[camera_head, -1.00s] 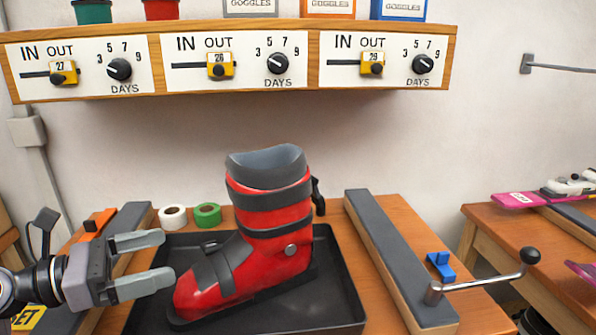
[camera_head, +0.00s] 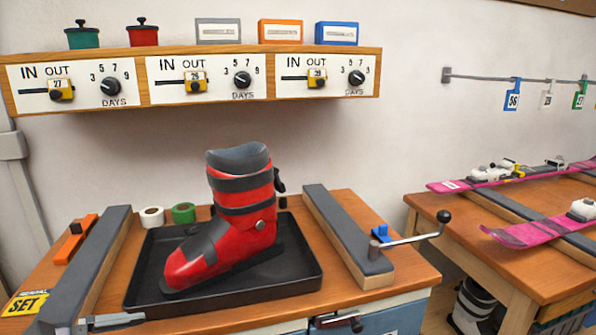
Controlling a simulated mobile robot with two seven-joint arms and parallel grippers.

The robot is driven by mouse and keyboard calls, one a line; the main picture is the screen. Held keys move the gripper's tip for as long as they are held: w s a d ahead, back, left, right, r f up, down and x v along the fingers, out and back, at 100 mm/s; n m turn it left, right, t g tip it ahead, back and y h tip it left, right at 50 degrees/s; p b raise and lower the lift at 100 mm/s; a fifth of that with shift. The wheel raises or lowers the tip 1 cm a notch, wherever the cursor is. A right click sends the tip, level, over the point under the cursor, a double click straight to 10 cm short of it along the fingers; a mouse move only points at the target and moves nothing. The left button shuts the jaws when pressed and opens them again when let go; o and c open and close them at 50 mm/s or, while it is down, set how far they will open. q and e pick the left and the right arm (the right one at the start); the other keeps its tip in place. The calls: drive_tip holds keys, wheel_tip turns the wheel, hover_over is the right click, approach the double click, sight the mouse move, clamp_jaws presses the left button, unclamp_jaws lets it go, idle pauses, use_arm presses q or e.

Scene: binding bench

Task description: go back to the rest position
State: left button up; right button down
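My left gripper (camera_head: 108,321) shows only as a sliver of pale grey finger at the bottom edge, in front of the black tray (camera_head: 312,283). The rest of it is cut off, so I cannot tell whether it is open or shut. The red and grey ski boot (camera_head: 222,225) stands upright in the tray, apart from the visible finger.
Grey-topped rails (camera_head: 340,230) flank the tray; a crank handle (camera_head: 415,240) juts from the right one. A dial shelf (camera_head: 190,90) hangs above. Pink skis (camera_head: 540,232) lie on the right table (camera_head: 470,245). A yellow SET card (camera_head: 25,303) lies at left.

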use_arm(q)
drive_tip(key=s+d+f+m+g+y, duration=0.3)
drive_tip(key=s+f+m+y, duration=0.2)
drive_tip(key=s+f+m, duration=0.5)
drive_tip(key=s+a+f+m+g+y, duration=0.1)
drive_tip(key=s+f+m+g+y, duration=0.1)
drive_tip(key=s+f+m+y, duration=0.75)
drive_tip(key=w+d+m+t+h+p, duration=0.2)
drive_tip(key=w+m+t+h+p, duration=0.1)
drive_tip(key=w+t+h+p, duration=0.2)
drive_tip(key=shift+w+d+f+t+h+p, duration=0.25)
drive_tip(key=shift+w+t+h, duration=0.3)
drive_tip(key=shift+w+t, duration=0.55)
use_arm(e)
drive_tip(key=shift+w+d+r, duration=0.1)
drive_tip(key=shift+w+r, duration=0.05)
drive_tip(key=shift+r, duration=1.25)
drive_tip(key=shift+w+d+r, duration=0.1)
drive_tip(key=shift+r, duration=1.3)
use_arm(q)
drive_tip(key=shift+w+g, duration=0.25)
drive_tip(key=shift+g, duration=0.05)
use_arm(e)
drive_tip(key=shift+a, duration=0.1)
